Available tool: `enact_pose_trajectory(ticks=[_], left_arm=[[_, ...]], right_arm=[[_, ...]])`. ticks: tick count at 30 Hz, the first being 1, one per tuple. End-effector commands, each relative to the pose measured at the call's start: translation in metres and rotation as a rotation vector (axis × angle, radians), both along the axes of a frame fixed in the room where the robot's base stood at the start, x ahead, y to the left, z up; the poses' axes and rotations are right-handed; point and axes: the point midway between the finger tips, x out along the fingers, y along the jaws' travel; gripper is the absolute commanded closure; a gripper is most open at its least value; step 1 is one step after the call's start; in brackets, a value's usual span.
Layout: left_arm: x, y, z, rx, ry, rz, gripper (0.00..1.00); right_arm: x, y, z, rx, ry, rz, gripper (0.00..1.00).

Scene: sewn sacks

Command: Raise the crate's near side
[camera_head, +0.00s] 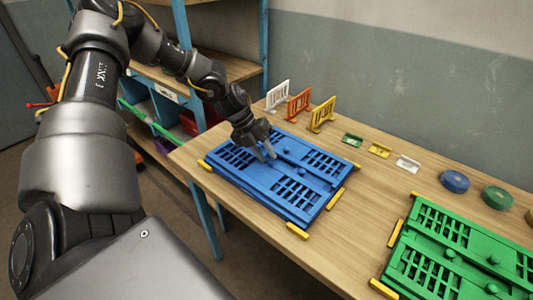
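A blue crate (297,199) lies folded flat on the wooden table, its slotted panels stacked face up. My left gripper (264,154) is over the crate's left-back part, fingers pointing down with a gap between them. It looks open and empty. Its fingertips are at or just above the top panel; I cannot tell whether they touch. A second, green crate (440,262) also lies folded flat at the right and is cut off by the picture edge. My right gripper is not in view.
Yellow stops (297,231) sit around the crates. A blue-framed shelf (264,45) stands at the left. Bare table lies between the crates.

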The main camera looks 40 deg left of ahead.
Motion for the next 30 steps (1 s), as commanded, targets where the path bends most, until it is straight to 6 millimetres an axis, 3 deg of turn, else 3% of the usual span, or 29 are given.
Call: enact_pose_trajectory(ticks=[13, 20, 30], left_arm=[[0.0024, -0.0045, -0.0091, 0.000, -0.001, 0.000, 0.74], [0.0023, -0.0043, -0.0089, 0.000, -0.001, 0.000, 1.00], [0.0009, -0.0028, -0.0076, -0.001, -0.009, 0.004, 1.00]], right_arm=[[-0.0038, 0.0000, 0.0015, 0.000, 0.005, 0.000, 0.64], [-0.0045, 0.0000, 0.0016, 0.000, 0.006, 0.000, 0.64], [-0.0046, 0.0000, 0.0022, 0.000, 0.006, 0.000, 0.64]])
